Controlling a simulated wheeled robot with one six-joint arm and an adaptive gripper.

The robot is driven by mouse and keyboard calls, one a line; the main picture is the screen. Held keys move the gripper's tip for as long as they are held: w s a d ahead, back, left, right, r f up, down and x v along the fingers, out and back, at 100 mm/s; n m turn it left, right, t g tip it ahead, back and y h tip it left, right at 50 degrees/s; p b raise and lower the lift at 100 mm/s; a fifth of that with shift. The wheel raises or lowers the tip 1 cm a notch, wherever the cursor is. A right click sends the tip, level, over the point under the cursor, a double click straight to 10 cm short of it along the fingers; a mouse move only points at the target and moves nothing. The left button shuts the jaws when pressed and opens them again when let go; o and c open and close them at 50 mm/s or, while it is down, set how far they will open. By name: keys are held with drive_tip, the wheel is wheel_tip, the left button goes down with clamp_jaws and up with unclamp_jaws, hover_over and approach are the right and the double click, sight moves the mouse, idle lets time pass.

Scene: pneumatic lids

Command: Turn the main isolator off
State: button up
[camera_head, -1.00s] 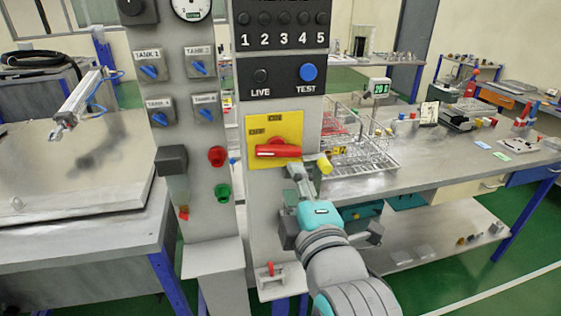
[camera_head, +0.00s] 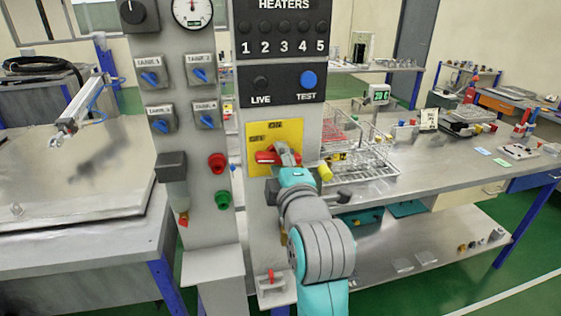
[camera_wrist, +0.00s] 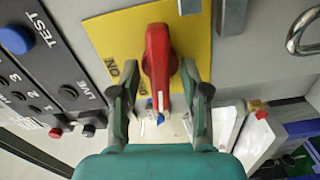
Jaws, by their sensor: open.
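The main isolator is a red rotary handle (camera_wrist: 158,65) on a yellow plate (camera_wrist: 110,30) in the wrist view. In the head view the yellow plate (camera_head: 288,130) is on the grey column, and the red handle (camera_head: 265,157) lies roughly level, its right part hidden by my gripper. My gripper (camera_wrist: 160,100) is open, with one finger on each side of the handle's free end. I cannot tell whether either finger touches it. In the head view my gripper (camera_head: 288,155) is in front of the plate.
A heater panel with a blue TEST button (camera_head: 308,75) is above the plate. A neighbouring column carries blue tank knobs (camera_head: 150,78), a red button (camera_head: 217,162) and a green button (camera_head: 222,198). A wire basket (camera_head: 365,158) stands on the bench to the right.

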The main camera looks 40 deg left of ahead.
drive_tip(key=shift+c, duration=0.3)
clamp_jaws()
drive_tip(key=shift+n, duration=1.1)
drive_tip(key=shift+o, duration=0.3)
unclamp_jaws()
